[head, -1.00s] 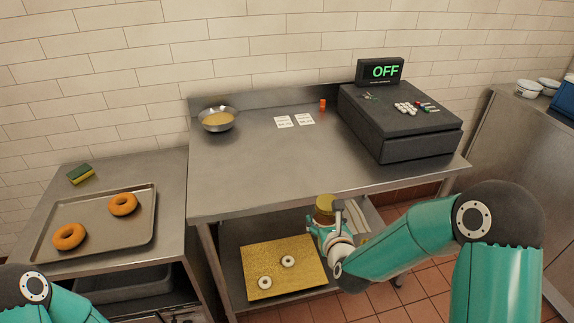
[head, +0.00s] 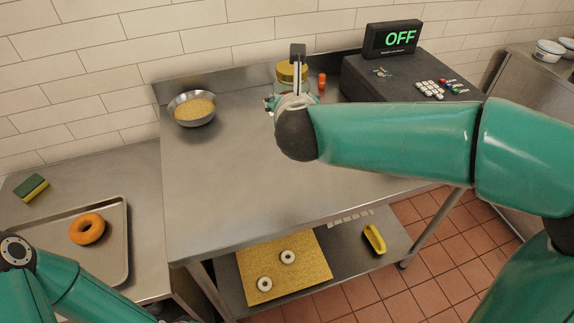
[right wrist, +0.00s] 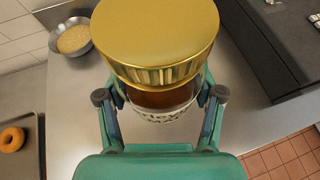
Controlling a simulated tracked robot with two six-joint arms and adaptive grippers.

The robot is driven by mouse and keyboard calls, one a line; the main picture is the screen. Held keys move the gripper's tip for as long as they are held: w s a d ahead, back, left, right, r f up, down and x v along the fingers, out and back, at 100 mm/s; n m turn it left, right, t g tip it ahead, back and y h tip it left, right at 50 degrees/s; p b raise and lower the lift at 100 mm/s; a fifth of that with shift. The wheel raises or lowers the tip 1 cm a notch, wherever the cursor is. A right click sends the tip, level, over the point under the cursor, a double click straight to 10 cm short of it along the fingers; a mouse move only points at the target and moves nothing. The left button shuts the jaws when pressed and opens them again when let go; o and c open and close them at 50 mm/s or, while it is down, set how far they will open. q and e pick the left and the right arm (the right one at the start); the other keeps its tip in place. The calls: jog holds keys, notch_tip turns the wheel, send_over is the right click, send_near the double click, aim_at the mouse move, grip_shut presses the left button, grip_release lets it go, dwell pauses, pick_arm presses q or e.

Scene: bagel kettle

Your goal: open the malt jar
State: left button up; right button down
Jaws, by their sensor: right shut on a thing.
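The malt jar (right wrist: 165,100) is a clear jar with dark amber contents, a partly readable label and a wide gold lid (right wrist: 155,38). The lid sits on the jar. In the head view the jar (head: 282,84) is at the back of the steel table, partly hidden by my right gripper (head: 294,98). My right gripper also shows in the right wrist view (right wrist: 160,108), with its fingers shut on both sides of the jar below the lid. I cannot tell whether the jar's base touches the table. My left arm shows at the lower left; its gripper is out of view.
A metal bowl of yellowish grains (head: 192,108) stands left of the jar. A small orange object (head: 322,82) and the black cash register (head: 405,75) are to its right. The table's (head: 235,165) middle and front left are clear. A tray (head: 112,262) with a bagel is at left.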

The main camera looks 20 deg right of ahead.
notch_tip(320, 180, down, 14)
jog(key=b, duration=0.2)
jog(key=shift+f+b, duration=0.15)
jog(key=shift+b, duration=0.2)
jog(key=shift+f, duration=2.6)
jog(key=shift+f+b, duration=0.1)
jog(key=shift+b, duration=0.25)
jog(key=shift+c, duration=0.8)
grip_release()
